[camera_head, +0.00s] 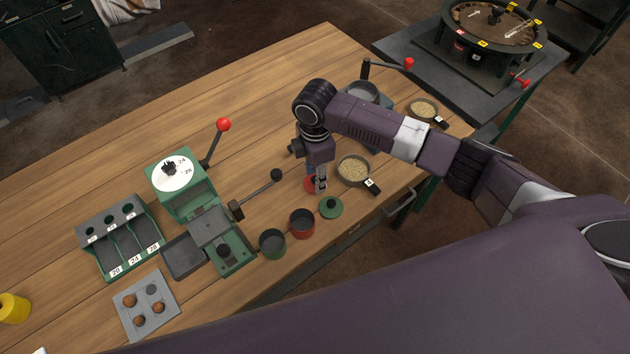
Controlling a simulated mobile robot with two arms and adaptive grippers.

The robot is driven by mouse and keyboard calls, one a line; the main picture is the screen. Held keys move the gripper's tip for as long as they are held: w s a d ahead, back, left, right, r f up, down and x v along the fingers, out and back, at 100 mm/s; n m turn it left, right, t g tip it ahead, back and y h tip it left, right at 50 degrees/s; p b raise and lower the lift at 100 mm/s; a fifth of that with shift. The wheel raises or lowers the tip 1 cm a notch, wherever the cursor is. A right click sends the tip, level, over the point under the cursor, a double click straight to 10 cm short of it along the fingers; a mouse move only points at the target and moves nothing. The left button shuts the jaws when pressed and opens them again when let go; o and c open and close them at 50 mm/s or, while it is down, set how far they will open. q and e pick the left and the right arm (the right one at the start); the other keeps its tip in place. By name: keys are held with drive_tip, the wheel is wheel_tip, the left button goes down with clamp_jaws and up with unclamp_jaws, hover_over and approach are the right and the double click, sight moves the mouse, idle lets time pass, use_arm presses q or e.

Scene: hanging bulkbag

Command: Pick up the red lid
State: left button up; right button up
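The red lid (309,184) lies on the wooden table, partly hidden behind the fingers of my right gripper. My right gripper (320,187) points down at the lid, with its fingertips at or just in front of it. I cannot tell whether the fingers touch the lid or how far apart they are. A red cup (302,222) stands below the lid in the picture, with its top open. My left gripper is not in view.
A green lid (331,208) and a pan of grains (354,169) are close to the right gripper. A green cup (272,243) stands beside the red cup. A green lever machine (184,186) is to the left. The upper-left table area is clear.

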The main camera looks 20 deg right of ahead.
drive_tip(key=c, duration=0.7)
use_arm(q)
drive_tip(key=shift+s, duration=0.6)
use_arm(e)
clamp_jaws()
